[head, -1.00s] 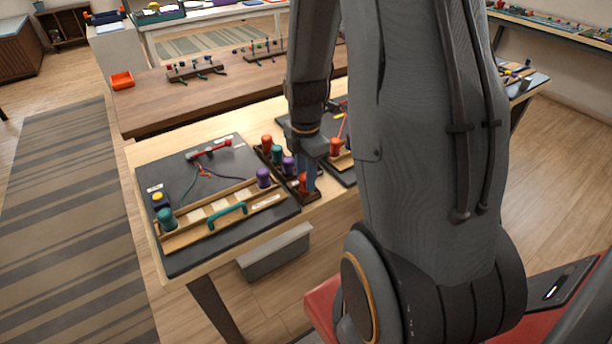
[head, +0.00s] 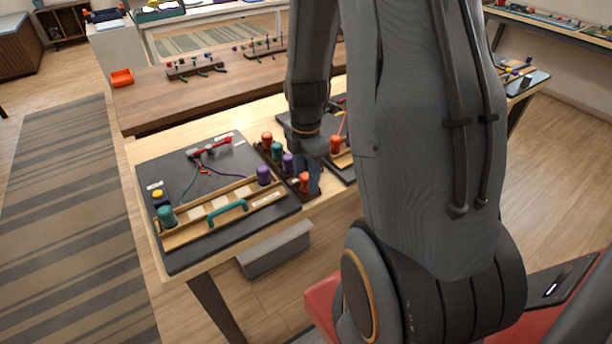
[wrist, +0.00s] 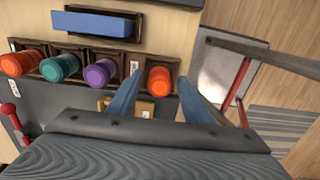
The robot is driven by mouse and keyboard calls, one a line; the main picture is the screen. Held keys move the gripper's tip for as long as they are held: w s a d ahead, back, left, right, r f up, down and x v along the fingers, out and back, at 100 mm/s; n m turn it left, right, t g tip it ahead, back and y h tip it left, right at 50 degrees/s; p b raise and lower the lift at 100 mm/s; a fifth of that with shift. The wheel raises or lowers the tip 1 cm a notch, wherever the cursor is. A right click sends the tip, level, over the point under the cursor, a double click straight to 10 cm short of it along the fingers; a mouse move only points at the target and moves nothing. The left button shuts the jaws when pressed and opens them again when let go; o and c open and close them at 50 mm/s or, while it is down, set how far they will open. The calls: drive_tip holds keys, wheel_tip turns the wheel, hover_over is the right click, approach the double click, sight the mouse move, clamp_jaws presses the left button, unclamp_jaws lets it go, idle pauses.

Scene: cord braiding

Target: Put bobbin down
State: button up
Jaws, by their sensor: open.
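The orange bobbin (head: 304,182) stands upright in the near-end compartment of the dark bobbin rack (head: 312,196). The wrist view shows the same orange bobbin (wrist: 159,80) in its own square socket, set apart from the purple bobbin (wrist: 100,73) by a white label. My gripper (wrist: 160,92) is open. Its blue fingers stand on either side of the orange bobbin, with gaps visible on both sides. In the head view, my gripper (head: 309,176) is at the rack's near end, partly hidden behind my arm.
A teal bobbin (wrist: 60,67) and a red-orange bobbin (wrist: 23,64) fill other rack sockets. Left is a dark board (head: 176,258) with a teal handle (head: 228,211) and cords. Another board with a red-orange bobbin (head: 336,145) is to the right. My arm hides much of the right.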

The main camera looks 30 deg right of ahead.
sight(306, 175)
wheel_tip(306, 175, up, 12)
drive_tip(key=b, duration=0.2)
drive_tip(key=s+a+f+m, duration=0.1)
drive_tip(key=s+a+m, duration=0.2)
drive_tip(key=a+m, duration=0.3)
drive_tip(key=s+a+f+m+t, duration=0.1)
drive_tip(key=s+a+m, duration=0.3)
drive_tip(key=m, duration=0.8)
drive_tip(key=a, duration=0.2)
drive_tip(key=shift+s+a+f, duration=0.3)
drive_tip(key=shift+a+f, duration=0.1)
